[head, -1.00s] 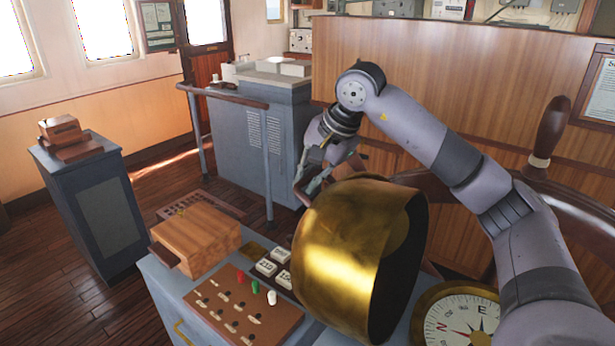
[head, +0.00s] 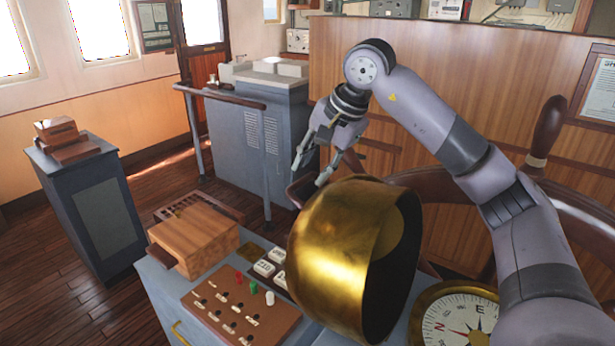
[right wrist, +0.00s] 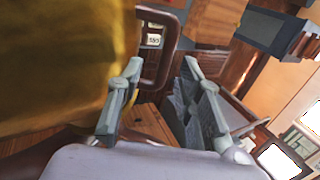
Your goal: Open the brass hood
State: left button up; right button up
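The brass hood (head: 335,255) stands tilted up on the console, its dark hollow side facing right. The compass (head: 455,322) with its white dial shows uncovered to the right of it. My right gripper (head: 312,172) is above and behind the hood's upper left side, fingers apart and empty, pointing down. In the right wrist view the hood (right wrist: 60,65) fills the left side, close beside one finger of the open gripper (right wrist: 160,85). I cannot tell whether that finger touches it. My left gripper is not in view.
The console carries a wooden box (head: 195,238) and a brown switch panel (head: 228,305) left of the hood. A ship's wheel (head: 560,200) stands behind on the right. A grey cabinet with a rail (head: 225,97) is at the back, and a blue-grey pedestal (head: 92,200) at left.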

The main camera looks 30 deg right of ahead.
jog(key=v, duration=0.8)
jog(key=shift+a+f, duration=0.1)
